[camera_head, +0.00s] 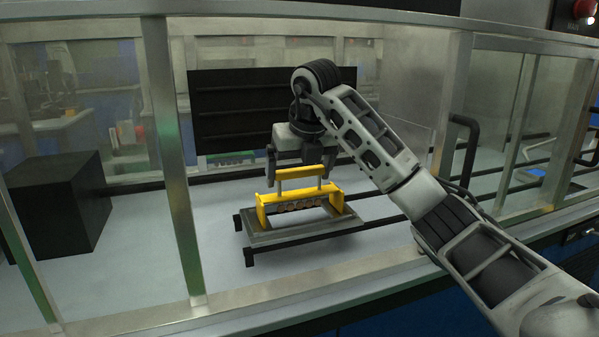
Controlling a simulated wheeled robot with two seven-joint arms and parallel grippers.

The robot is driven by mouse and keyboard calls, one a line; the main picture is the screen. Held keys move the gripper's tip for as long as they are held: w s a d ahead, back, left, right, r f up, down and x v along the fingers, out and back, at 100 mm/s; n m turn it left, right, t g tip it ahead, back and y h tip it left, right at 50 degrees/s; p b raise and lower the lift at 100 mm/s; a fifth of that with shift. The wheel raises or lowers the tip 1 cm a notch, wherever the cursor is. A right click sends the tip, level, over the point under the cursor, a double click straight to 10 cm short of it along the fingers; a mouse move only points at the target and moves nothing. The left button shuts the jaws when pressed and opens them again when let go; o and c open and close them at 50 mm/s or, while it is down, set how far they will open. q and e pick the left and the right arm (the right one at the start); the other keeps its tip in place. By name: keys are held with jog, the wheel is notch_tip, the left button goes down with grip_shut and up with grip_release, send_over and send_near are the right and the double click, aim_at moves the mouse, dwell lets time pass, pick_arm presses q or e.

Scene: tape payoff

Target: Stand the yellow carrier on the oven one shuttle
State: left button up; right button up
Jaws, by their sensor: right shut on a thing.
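The yellow carrier (298,172) is a frame with a top bar, end plates and a row of small brownish parts low inside it. My right gripper (300,166) is above it and shut on its top bar. The carrier is upright, over the grey rectangular frame of the shuttle (305,233). Its lower edge looks at or very close to the shuttle's top; I cannot tell whether it touches. The shuttle sits on dark rails (375,222). My left gripper is not in view.
A metal-framed enclosure with clear panels surrounds the area, with an upright post (172,160) on the left and a front sill (290,292). A black block (60,203) stands at left. A black slatted panel (225,108) is behind the gripper. Pale floor left of the shuttle is clear.

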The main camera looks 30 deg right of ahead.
jog(key=o, duration=0.8)
jog(key=shift+f, duration=0.15)
jog(key=shift+r, duration=0.35)
jog(key=v, duration=0.2)
jog(key=shift+s+r, duration=0.15)
jog(key=shift+r, duration=0.2)
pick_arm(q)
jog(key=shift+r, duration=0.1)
pick_arm(e)
jog(key=s+a, duration=0.3)
jog(key=s, duration=0.8)
jog(key=shift+s, duration=0.4)
